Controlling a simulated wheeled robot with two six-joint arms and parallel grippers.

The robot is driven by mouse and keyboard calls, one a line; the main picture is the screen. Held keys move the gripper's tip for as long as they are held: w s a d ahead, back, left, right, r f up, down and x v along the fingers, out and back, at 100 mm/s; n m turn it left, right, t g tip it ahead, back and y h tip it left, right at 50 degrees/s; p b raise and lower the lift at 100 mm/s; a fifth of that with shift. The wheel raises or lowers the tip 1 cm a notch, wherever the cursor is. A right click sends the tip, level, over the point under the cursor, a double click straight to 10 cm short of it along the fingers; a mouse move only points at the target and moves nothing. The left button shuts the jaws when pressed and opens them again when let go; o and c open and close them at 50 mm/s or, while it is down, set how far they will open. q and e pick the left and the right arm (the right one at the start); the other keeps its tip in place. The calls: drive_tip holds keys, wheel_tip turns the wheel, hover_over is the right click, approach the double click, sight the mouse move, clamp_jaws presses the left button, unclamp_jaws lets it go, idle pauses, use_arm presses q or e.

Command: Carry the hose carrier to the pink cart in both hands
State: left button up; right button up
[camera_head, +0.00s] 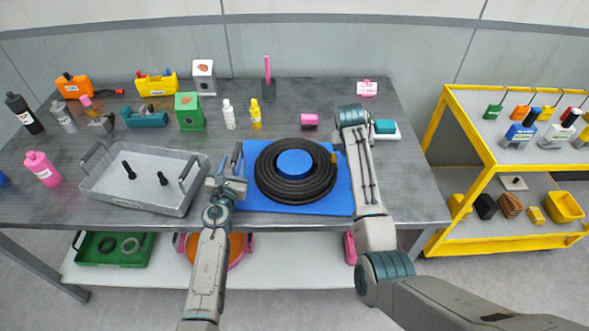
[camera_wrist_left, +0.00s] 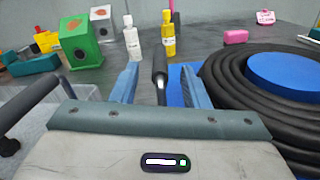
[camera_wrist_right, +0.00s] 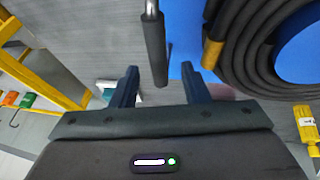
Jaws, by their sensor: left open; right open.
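The hose carrier is a blue board (camera_head: 342,203) with a black hose (camera_head: 265,180) coiled around a blue hub (camera_head: 295,163). It lies flat on the grey workbench. My left gripper (camera_head: 232,164) is open at its left side. In the left wrist view a black bar handle (camera_wrist_left: 160,62) stands between the open fingers. My right gripper (camera_wrist_right: 158,70) is open at the right side, with the black right handle (camera_wrist_right: 155,45) between or just beyond its fingertips; contact cannot be told. My right arm hides that handle in the head view. I see no pink cart.
A grey tray (camera_head: 105,190) stands left of the carrier. Bottles, a green box (camera_head: 189,112) and a pink block (camera_head: 309,120) stand behind. A teal-topped item (camera_head: 386,127) lies right of my right arm. A loaded yellow cart (camera_head: 480,165) stands at right.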

sight(235, 152)
use_arm(q)
drive_tip(key=shift+w+d, duration=0.2)
drive_tip(key=shift+w, duration=1.95)
use_arm(e)
drive_tip(key=shift+x, duration=2.2)
use_arm(q)
clamp_jaws()
use_arm(e)
clamp_jaws()
use_arm(q)
drive_tip(key=shift+w+r, duration=0.1)
drive_tip(key=shift+r, duration=0.15)
use_arm(e)
drive_tip(key=shift+w+r, duration=0.1)
drive_tip(key=shift+r, duration=0.15)
